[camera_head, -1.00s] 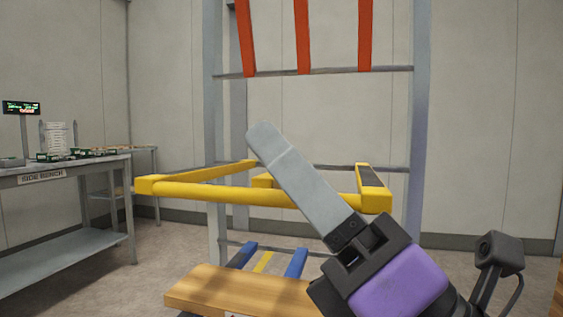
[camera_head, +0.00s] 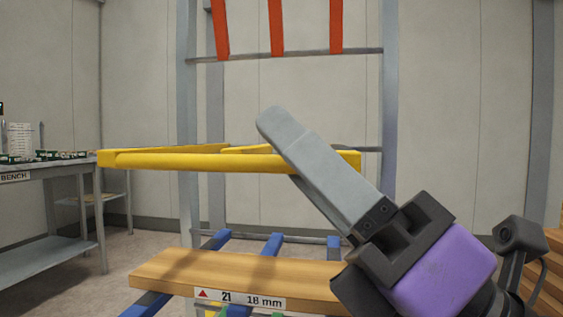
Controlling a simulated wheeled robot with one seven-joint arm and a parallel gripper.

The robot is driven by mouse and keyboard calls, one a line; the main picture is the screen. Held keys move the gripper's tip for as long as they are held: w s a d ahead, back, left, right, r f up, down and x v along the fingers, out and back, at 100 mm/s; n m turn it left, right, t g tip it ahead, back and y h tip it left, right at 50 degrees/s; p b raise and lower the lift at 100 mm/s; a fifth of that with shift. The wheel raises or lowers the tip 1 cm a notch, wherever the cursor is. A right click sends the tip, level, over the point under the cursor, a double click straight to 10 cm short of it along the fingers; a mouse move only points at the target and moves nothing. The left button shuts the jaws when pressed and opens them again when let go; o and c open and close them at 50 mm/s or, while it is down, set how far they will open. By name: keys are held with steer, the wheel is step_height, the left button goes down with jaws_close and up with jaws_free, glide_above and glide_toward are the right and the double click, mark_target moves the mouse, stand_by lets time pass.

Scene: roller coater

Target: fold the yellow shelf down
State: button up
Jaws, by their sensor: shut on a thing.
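The yellow shelf (camera_head: 190,161) is a frame with a round front bar and arms running back to the grey rack (camera_head: 188,110). It stands out from the rack close to level, seen almost edge-on. My gripper (camera_head: 275,125) has long grey fingers and a purple body, and it reaches in from the lower right. Its fingers cross the right part of the yellow front bar and are shut on it. The fingers hide part of the bar and of the shelf's right side.
Red shelf arms (camera_head: 277,28) are above on the rack. Below are blue shelf arms (camera_head: 271,246) and a wooden board (camera_head: 240,275) labelled 18 mm. A side bench (camera_head: 45,168) with small items stands at the left. Open floor lies between bench and rack.

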steer(key=shift+s+d+f+b, duration=0.1)
steer(key=shift+s+f+b, duration=0.25)
steer(key=shift+f+b, duration=0.25)
steer(key=shift+s+d+f+b, duration=0.1)
steer(key=shift+s+f+b, duration=0.3)
steer(key=shift+f, duration=0.35)
